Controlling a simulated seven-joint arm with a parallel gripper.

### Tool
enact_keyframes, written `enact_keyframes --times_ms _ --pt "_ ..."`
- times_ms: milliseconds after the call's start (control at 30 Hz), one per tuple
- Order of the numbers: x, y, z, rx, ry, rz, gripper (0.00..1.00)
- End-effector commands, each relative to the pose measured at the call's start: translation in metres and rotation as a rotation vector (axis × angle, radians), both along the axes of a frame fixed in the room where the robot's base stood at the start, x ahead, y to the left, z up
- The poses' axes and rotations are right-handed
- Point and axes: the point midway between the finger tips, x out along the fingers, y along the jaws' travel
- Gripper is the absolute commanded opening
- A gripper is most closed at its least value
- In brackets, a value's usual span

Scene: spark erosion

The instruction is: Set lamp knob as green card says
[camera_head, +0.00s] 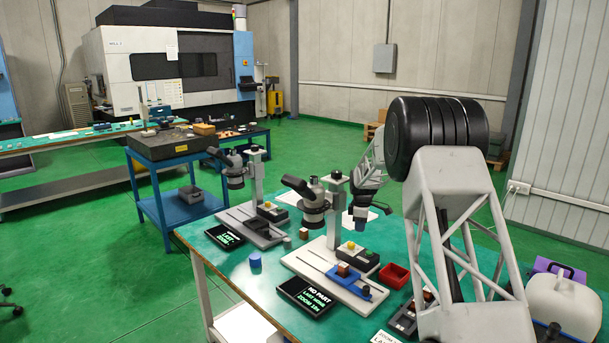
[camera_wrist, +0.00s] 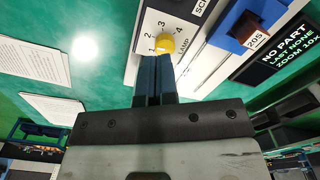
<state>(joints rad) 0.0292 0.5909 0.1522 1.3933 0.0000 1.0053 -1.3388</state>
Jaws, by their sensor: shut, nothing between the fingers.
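The yellow lamp knob (camera_wrist: 166,45) sits on a light panel marked LAMP, with numbers 1 to 4 around it, in the wrist view. Its pointer setting is too small to tell. In the head view the knob (camera_head: 350,245) is on the control box at the nearer microscope's base. My gripper (camera_wrist: 154,62) is shut and empty, its fingertips close beside the knob; I cannot tell whether they touch it. It also shows above the box in the head view (camera_head: 361,214). I cannot make out a green card; white sheets (camera_wrist: 38,50) lie on the table with unreadable text.
A display (camera_head: 306,297) reads NO PART, LAST NONE, ZOOM 10x. A blue fixture (camera_head: 348,282) holds a brown block in front of the box. A red tray (camera_head: 394,275) stands to its right. A second microscope (camera_head: 235,178) with its own yellow knob stands behind left.

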Motion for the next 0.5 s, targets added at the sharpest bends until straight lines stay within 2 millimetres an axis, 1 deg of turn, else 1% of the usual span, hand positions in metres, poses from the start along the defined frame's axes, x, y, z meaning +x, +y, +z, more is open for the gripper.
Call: enact_keyframes --times_ms 267,500 --pt "0.000 0.000 -0.007 0.000 0.001 0.000 0.00" --pt "0.000 0.000 -0.024 0.000 0.001 0.000 0.00"
